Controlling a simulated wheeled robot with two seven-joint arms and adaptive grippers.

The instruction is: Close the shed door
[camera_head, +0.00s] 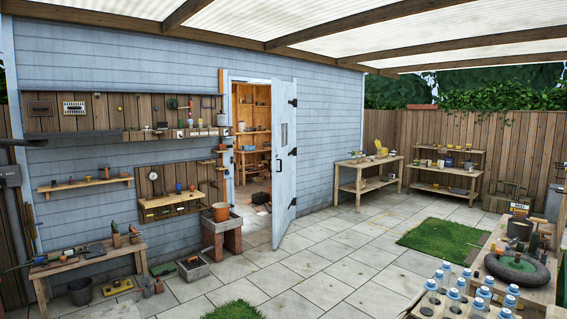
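The shed door (284,160) is a pale blue-white panel with dark hinges and a small window. It stands wide open, swung outward over the paving, with its free edge towards me. The doorway (252,140) to its left is uncovered and shows a wooden interior with shelves. Neither of my grippers shows in this view.
A stone trough (221,222) on brick supports stands left of the doorway. A low bench (88,262) with tools is at the left. Paving (325,255) before the door is mostly clear.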

